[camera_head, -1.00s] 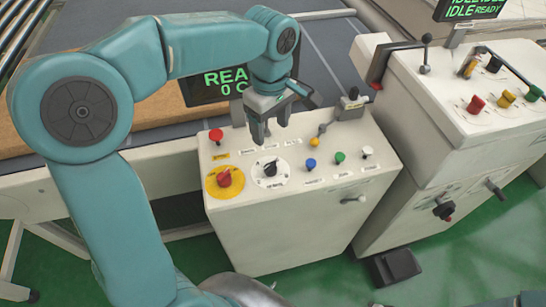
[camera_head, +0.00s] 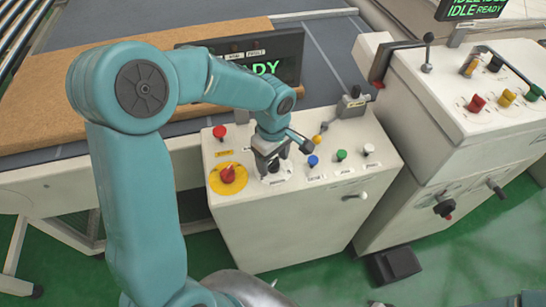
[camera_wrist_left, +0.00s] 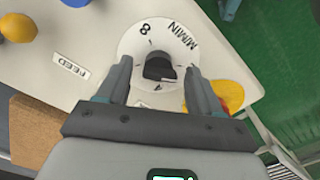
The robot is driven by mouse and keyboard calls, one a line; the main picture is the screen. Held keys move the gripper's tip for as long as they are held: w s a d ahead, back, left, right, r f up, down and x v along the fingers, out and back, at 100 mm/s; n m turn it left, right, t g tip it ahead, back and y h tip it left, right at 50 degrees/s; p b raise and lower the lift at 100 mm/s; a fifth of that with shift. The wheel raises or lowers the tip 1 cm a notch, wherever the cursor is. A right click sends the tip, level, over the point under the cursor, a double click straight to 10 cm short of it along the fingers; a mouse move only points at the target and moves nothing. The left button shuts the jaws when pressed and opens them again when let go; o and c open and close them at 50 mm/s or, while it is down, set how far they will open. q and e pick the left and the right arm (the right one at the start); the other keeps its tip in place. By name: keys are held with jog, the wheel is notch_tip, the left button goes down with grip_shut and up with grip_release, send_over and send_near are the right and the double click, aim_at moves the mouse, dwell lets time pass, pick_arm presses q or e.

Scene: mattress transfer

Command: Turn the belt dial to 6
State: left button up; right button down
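The belt dial is a black knob (camera_wrist_left: 160,68) on a round white plate (camera_wrist_left: 160,38) in the left wrist view. The plate reads "8", "M/MIN" and a partly covered "4". My left gripper (camera_head: 270,166) is at the dial in the head view and hides most of it. In the wrist view its two fingers stand one on each side of the knob, with gaps on both sides. It looks open and empty. The knob's exact pointing is hard to read. My right gripper is not in view.
A red knob on a yellow disc (camera_head: 228,175) sits just left of the dial. A red button (camera_head: 219,131), blue (camera_head: 313,161), green (camera_head: 341,155) and white (camera_head: 368,149) knobs share the panel. A dark display (camera_head: 288,50) stands behind. A lever console (camera_head: 480,110) is at right.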

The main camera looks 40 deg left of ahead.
pick_arm(q)
jog(key=c, duration=0.9)
